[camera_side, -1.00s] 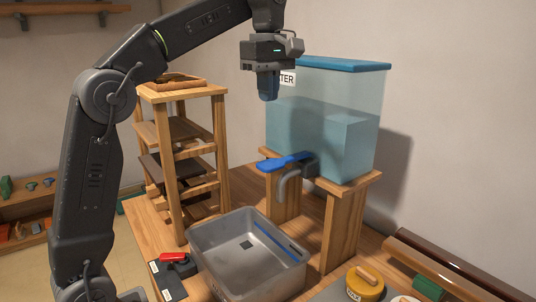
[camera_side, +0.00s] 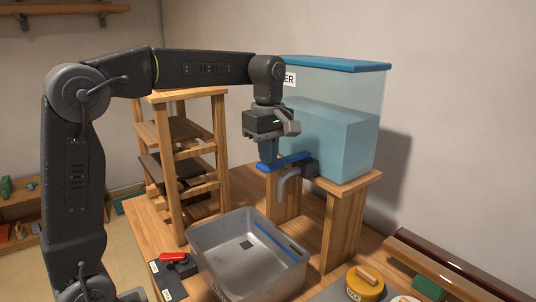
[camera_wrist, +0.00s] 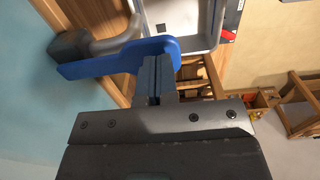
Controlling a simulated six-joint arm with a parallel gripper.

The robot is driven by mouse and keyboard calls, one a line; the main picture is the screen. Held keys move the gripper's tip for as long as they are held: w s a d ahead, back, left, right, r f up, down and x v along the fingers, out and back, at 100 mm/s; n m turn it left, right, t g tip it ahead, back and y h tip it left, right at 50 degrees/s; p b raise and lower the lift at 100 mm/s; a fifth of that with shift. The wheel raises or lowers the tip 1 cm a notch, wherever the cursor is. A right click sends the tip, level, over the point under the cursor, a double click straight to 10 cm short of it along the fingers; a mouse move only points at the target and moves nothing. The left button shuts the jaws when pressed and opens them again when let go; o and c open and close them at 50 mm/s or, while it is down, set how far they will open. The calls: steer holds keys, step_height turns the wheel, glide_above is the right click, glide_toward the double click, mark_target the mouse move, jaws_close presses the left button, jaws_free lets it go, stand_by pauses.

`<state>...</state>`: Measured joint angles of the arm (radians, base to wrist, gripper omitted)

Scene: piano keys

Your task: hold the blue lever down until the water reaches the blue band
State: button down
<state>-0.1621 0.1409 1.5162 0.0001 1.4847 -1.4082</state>
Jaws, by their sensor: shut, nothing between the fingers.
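The blue lever (camera_side: 292,160) sticks out from the tap at the front of the clear water tank (camera_side: 345,135). It also shows in the wrist view (camera_wrist: 110,60). My gripper (camera_side: 268,160) is shut and empty, its fingertips at the lever's free end; in the wrist view they overlap that end (camera_wrist: 157,62). I cannot tell whether they touch it. The grey spout (camera_side: 285,188) bends down over the metal basin (camera_side: 215,250). The basin has a blue band (camera_side: 275,243) on its inner wall. Its floor is visible and I see no water stream.
A wooden stand (camera_side: 343,225) holds up the tank. A wooden rack (camera_side: 175,165) stands to the left, close to my arm. A red-handled item (camera_side: 175,257) lies left of the basin. A yellow-lidded jar (camera_side: 366,280) is at front right.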

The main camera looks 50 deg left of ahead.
mark_target(266, 165)
steer(key=shift+f, duration=0.25)
steer(key=shift+s+f, duration=0.15)
steer(key=shift+f, duration=0.55)
steer(key=shift+s+f, duration=0.15)
steer(key=shift+f, duration=0.65)
stand_by(6.2)
